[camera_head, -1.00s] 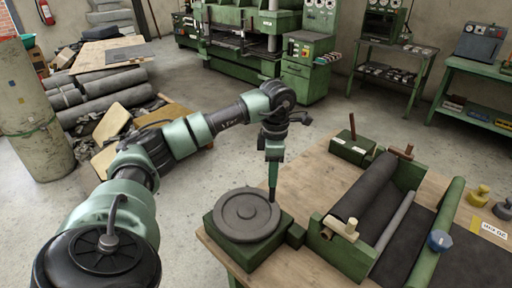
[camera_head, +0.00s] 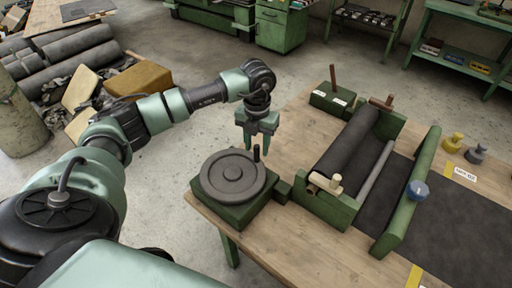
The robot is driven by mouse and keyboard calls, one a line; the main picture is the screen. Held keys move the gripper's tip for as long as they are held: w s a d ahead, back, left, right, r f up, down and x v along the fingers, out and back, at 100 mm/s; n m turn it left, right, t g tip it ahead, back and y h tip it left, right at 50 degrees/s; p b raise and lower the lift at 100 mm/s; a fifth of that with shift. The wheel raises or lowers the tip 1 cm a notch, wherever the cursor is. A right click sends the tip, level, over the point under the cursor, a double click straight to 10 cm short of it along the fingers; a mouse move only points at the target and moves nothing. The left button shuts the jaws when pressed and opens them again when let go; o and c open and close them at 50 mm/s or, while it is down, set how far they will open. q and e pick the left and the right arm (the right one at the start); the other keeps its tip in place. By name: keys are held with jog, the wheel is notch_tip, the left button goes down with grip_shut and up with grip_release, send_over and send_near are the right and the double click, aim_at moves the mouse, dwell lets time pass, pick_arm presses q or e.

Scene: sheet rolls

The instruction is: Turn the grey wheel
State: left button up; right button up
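The grey wheel (camera_head: 225,184) lies flat on a green base (camera_head: 236,214) at the left edge of the wooden table. A short dark upright handle (camera_head: 256,153) stands near its far right rim. My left gripper (camera_head: 257,146) points down at the far side of the wheel, above and close to the handle. Its two fingers are apart, with nothing seen between them. Whether a finger touches the handle cannot be told. My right gripper is not in view.
Right of the wheel stands a green roller frame (camera_head: 330,208) with a dark sheet roll (camera_head: 345,150). A green box with a lever (camera_head: 332,98) sits behind it. A green bar with a blue knob (camera_head: 408,205) and yellow and grey knobbed pieces are farther right.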

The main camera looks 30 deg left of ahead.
pick_arm(q)
jog(key=shift+f, duration=1.3)
grip_shut()
dwell(0.5)
